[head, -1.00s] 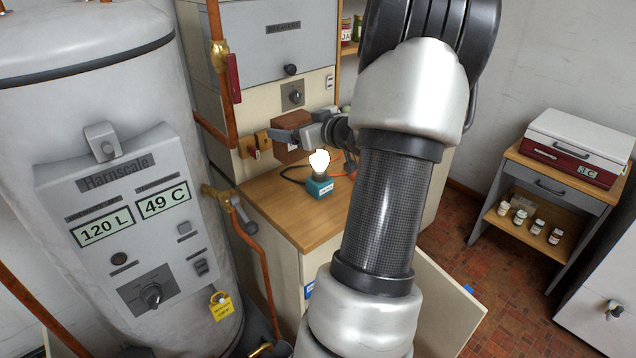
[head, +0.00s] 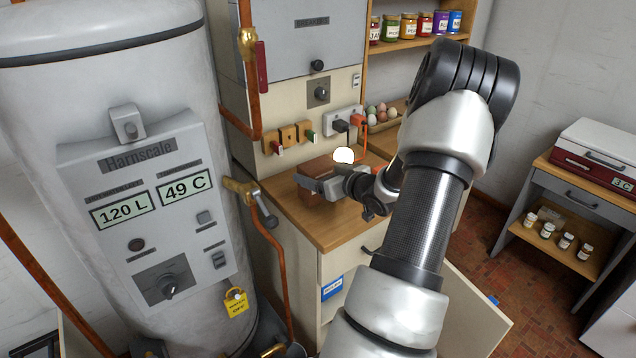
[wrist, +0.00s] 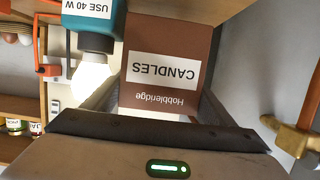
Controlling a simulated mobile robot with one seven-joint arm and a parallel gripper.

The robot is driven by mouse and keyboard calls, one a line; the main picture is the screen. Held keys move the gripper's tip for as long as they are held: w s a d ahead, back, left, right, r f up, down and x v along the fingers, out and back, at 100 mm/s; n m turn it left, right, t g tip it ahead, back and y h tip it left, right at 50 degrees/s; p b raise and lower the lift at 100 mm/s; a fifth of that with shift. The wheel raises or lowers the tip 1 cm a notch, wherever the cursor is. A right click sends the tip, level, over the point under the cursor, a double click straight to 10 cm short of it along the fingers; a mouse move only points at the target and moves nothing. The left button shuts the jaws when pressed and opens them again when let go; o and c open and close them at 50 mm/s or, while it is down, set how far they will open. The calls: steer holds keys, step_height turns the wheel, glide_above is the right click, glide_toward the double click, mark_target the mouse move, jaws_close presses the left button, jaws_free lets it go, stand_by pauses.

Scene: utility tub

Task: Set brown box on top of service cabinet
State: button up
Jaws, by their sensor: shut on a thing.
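The brown box (head: 319,168) is at the wooden top of the low cabinet (head: 322,233), near its back left. I cannot tell whether it touches the top. My gripper (head: 322,186) is shut on the box and partly covers it. In the wrist view the box (wrist: 160,38) sits between the fingers, its white "CANDLES" label upside down. No readable label names a service cabinet; I take it to be this wood-topped one.
A lit bulb (head: 343,155) is close behind my gripper; its teal base (wrist: 92,22) is beside the box. Wall plates with keys (head: 290,137) and a socket with plugs (head: 343,123) are behind. A copper pipe (head: 272,255) and grey tank (head: 110,80) are left.

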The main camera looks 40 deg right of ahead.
steer(key=shift+f, duration=1.35)
steer(key=shift+f, duration=0.2)
steer(key=o, duration=0.9)
steer(key=shift+r, duration=0.15)
steer(key=shift+s+r, duration=0.1)
steer(key=shift+s, duration=0.1)
steer(key=p+v, duration=0.1)
steer(key=v, duration=1)
steer(key=shift+s+r, duration=0.15)
steer(key=shift+s, duration=0.1)
